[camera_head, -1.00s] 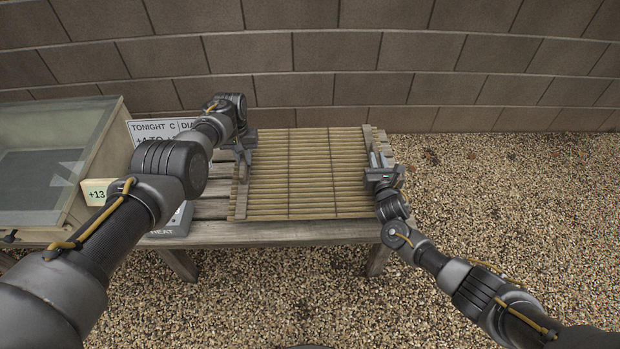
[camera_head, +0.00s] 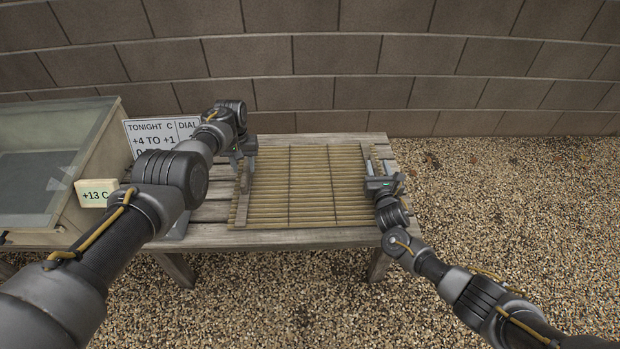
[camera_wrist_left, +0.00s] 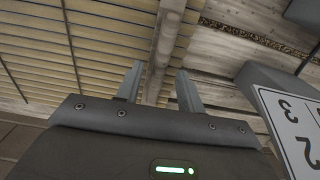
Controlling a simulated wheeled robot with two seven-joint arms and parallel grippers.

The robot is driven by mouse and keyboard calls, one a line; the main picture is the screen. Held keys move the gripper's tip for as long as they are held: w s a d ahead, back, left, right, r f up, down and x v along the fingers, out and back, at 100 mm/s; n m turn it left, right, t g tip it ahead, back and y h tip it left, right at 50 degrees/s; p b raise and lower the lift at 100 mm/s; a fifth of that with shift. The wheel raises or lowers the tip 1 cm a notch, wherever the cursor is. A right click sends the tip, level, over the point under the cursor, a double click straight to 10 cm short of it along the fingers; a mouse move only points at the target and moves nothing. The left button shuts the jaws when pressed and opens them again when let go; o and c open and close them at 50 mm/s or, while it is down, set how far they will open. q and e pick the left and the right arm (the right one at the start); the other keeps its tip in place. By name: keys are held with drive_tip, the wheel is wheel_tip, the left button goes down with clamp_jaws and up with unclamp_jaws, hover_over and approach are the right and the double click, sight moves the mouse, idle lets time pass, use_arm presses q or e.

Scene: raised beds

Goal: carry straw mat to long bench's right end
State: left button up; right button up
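The straw mat (camera_head: 305,190), ribbed and tan with wooden end battens, lies flat on the right part of the wooden bench (camera_head: 210,211). My left gripper (camera_head: 246,150) is at the mat's left end. In the left wrist view its fingers (camera_wrist_left: 160,90) are spread on either side of the batten (camera_wrist_left: 168,40), with a gap beside it. My right gripper (camera_head: 378,167) is at the mat's right edge, its fingers apart. The right batten is hard to make out there. The bench's right end shows just beyond the mat.
A glass-topped cold frame (camera_head: 55,160) stands at the left, with a +13 C tag (camera_head: 97,193). A white sign (camera_head: 160,132) stands behind my left arm. A block wall (camera_head: 335,55) runs behind the bench. Open gravel (camera_head: 500,200) lies right and in front.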

use_arm(q)
wheel_tip(320, 180, up, 12)
drive_tip(key=shift+f, duration=0.15)
use_arm(e)
drive_tip(key=s, duration=1.2)
drive_tip(key=shift+d, duration=0.3)
